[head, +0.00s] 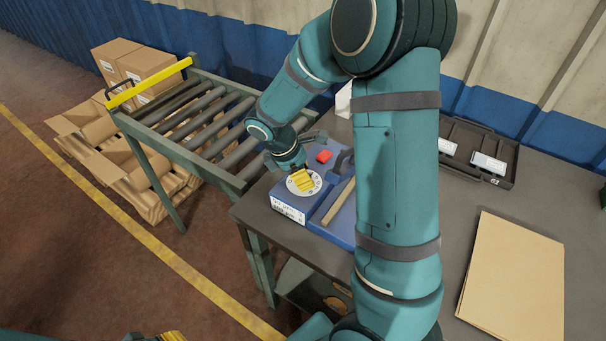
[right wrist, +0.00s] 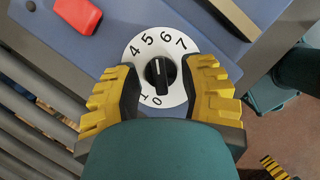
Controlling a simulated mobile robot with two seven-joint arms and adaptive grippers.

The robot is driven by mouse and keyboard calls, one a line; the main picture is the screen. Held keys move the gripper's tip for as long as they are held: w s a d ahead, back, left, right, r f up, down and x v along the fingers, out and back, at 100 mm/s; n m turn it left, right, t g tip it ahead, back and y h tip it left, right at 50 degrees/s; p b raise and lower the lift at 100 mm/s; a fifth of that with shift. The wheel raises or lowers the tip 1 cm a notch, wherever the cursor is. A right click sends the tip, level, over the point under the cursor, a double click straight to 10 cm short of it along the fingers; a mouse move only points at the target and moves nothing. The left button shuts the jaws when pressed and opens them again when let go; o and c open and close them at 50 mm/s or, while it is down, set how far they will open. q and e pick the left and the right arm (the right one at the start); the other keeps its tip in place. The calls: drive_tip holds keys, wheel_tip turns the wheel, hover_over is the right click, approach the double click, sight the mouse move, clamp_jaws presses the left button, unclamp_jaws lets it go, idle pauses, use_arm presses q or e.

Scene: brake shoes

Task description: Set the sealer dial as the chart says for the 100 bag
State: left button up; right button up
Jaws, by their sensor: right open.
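The blue sealer (head: 289,201) stands on the table's left end. Its white dial (head: 292,188) has a black knob (right wrist: 160,78) with a white pointer line. In the right wrist view the line points up, near 5 and 6; which is closer I cannot tell. The 2 and 3 are hidden. My right gripper (head: 303,180) is open over the dial, its yellow fingers (right wrist: 162,92) on either side of the knob; contact is unclear. My left gripper (head: 172,337) barely shows at the bottom edge. I cannot identify the chart or read any setting for the 100 bag.
A red block (head: 324,156) sits on the sealer behind the dial. A roller conveyor (head: 190,115) adjoins the table on the left. A black tray (head: 512,160) with white cards stands at the back right. A tan board or stack (head: 512,280) lies at the right front.

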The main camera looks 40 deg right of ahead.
clamp_jaws()
drive_tip(key=shift+r+m+g+p, duration=0.15)
drive_tip(key=shift+m+g+p, duration=0.15)
drive_tip(key=shift+m+p, duration=0.65)
drive_tip(key=shift+m+y, duration=0.3)
drive_tip(key=shift+m, duration=0.35)
unclamp_jaws()
drive_tip(key=shift+f, duration=0.2)
drive_tip(key=shift+w+r, duration=0.1)
drive_tip(key=shift+r, duration=0.05)
